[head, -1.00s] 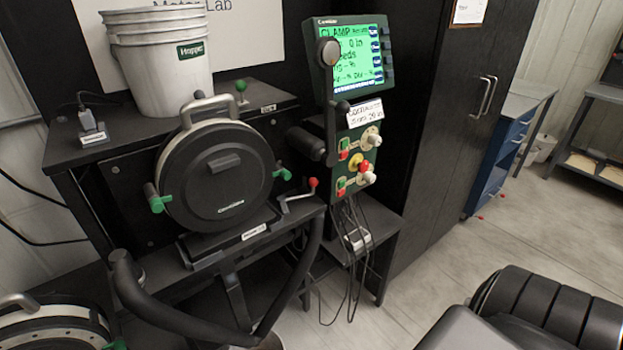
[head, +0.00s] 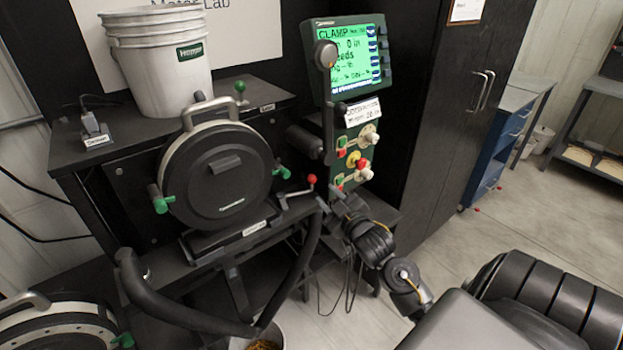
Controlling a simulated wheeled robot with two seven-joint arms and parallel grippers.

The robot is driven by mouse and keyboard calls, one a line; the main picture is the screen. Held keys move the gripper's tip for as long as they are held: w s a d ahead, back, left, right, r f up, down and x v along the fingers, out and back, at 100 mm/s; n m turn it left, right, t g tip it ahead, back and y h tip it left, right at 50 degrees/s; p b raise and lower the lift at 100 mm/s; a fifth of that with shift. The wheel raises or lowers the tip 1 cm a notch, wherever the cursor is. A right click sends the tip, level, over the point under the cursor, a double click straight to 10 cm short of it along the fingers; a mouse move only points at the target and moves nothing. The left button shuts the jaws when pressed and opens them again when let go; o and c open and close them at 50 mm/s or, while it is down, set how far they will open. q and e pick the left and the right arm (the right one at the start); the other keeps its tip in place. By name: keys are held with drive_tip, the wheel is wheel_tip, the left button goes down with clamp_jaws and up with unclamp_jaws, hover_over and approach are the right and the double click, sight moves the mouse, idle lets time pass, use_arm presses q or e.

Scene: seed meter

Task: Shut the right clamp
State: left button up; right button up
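The round black seed meter (head: 216,175) has a closed lid and a grey handle on top. The right clamp (head: 281,170) is a small green-ended lever at the meter's right rim, sticking outward to the right. The left clamp (head: 158,200) is a green lever at the left rim, pointing down. My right gripper (head: 331,198) is below the green control panel, to the right of and lower than the right clamp, apart from it. It is small and dark, so its finger opening is unclear. My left gripper is out of view.
A red-knobbed crank (head: 311,180) stands between the right clamp and my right gripper. The control panel (head: 352,165) with a lit screen (head: 357,62) is just above the gripper. A white bucket (head: 160,60) stands on the bench. A thick black hose (head: 185,312) curves below.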

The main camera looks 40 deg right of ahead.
sight(314, 182)
drive_tip(key=w, duration=0.3)
drive_tip(key=w+d+p, duration=0.1)
drive_tip(key=w, duration=0.5)
drive_tip(key=shift+w+d, duration=0.3)
clamp_jaws()
